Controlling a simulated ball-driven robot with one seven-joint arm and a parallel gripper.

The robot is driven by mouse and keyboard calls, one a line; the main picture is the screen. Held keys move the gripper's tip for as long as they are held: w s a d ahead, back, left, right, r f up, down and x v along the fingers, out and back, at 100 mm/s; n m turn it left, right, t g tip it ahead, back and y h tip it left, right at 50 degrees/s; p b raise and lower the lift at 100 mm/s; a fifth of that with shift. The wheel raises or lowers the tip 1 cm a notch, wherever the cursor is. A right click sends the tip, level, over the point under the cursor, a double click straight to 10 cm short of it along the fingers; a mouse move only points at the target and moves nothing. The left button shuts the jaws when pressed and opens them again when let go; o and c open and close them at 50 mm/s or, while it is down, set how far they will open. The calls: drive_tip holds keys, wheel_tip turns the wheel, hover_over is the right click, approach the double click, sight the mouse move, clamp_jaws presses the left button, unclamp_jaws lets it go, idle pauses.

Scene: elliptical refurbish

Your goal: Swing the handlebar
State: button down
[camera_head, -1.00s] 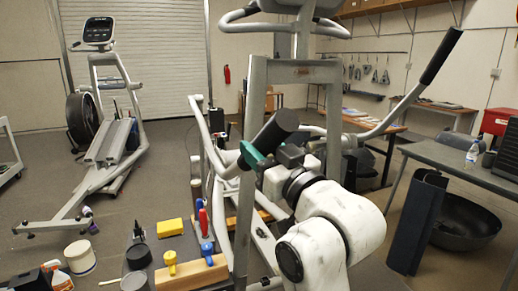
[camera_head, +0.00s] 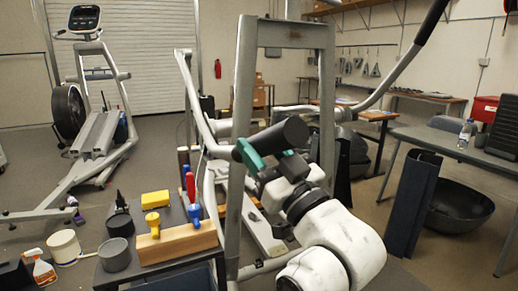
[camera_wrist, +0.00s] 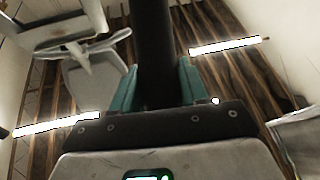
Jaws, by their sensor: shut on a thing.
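The near elliptical's grey frame (camera_head: 242,170) fills the middle of the head view. The black grip of one handlebar (camera_head: 289,132) points toward me, its grey tube running back to the left. My gripper (camera_head: 258,150), with teal fingers, is shut around this grip. In the wrist view the dark grip (camera_wrist: 153,45) stands between the teal fingers (camera_wrist: 157,88). The other handlebar (camera_head: 410,60) rises at the right, its black end cut off by the top edge. My gripper hides part of the held grip.
A second elliptical (camera_head: 95,140) stands far left. A grey table (camera_head: 440,150) and dark bowl (camera_head: 460,207) are at the right.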

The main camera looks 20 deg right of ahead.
wheel_tip(320, 180, down, 2)
drive_tip(key=c, duration=0.9)
unclamp_jaws()
drive_tip(key=shift+a+r, duration=0.1)
drive_tip(key=shift+o, duration=1.1)
drive_tip(key=shift+s+r, duration=0.15)
drive_tip(key=shift+r, duration=0.05)
drive_tip(key=shift+s, duration=0.1)
drive_tip(key=p+v, duration=0.3)
drive_tip(key=v, duration=0.7)
drive_tip(key=shift+s+f, duration=0.25)
